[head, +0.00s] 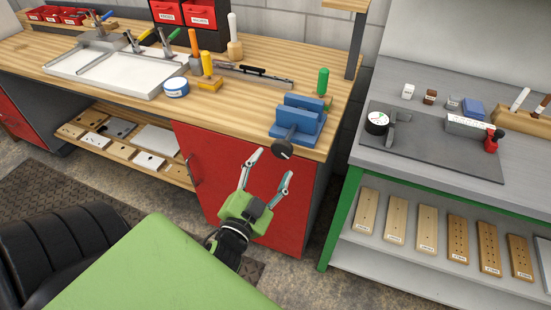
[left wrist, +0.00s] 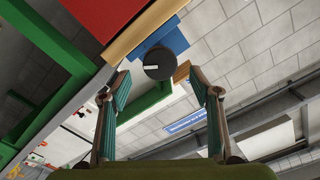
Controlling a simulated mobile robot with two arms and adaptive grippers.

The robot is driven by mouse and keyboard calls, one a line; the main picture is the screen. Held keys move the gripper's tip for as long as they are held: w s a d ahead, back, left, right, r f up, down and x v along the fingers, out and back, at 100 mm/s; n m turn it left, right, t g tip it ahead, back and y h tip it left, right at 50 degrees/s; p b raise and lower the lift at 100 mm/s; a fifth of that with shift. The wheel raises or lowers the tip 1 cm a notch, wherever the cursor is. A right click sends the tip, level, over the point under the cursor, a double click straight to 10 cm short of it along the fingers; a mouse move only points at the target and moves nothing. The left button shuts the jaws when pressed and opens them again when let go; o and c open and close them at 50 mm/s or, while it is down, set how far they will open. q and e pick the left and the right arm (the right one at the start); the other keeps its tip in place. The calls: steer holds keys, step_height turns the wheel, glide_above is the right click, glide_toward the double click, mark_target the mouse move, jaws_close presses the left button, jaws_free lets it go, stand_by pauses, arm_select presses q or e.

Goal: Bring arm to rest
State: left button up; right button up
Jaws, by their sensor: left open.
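My left gripper (head: 268,170) is open and empty in the head view. It is raised in front of the wooden workbench (head: 330,135), over the red cabinet door (head: 215,170) in the picture. In the left wrist view its two fingers (left wrist: 163,90) stand wide apart with nothing between them touching. The blue vise (head: 298,118) with its dark round knob lies beyond the fingertips, and it also shows in the left wrist view (left wrist: 172,40). My right gripper is in neither view.
A grey bench (head: 440,180) with a green leg stands at the right. Its lower shelf holds several wooden boards (head: 426,228). The wooden bench carries a white tray (head: 75,68), a blue tape roll (head: 176,87) and tools. A gap of floor shows between the benches.

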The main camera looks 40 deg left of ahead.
arm_select(q)
steer(key=shift+s, duration=0.2)
stand_by(0.4)
steer(key=s+d+f+g+h, duration=0.1)
steer(key=s+d+f+g, duration=0.2)
steer(key=f, duration=0.9)
steer(key=s+d+f+n+g+h, duration=0.1)
steer(key=s+d+f+g+h, duration=0.15)
steer(key=f, duration=0.95)
steer(key=s+d+f+g+h, duration=0.15)
steer(key=d+f, duration=0.25)
steer(key=f, duration=0.9)
steer(key=s+d+f+g, duration=0.1)
steer(key=s+f+g, duration=0.4)
steer(key=s+f, duration=0.85)
steer(key=s+a+f+g, duration=0.1)
steer(key=s+f+g, duration=0.1)
steer(key=s, duration=0.6)
steer(key=s+a+f+g, duration=0.2)
steer(key=s+f, duration=0.2)
steer(key=s, duration=0.3)
steer(key=shift+s+f+n+y, duration=0.3)
steer(key=shift+s+n, duration=0.1)
steer(key=shift+a, duration=0.1)
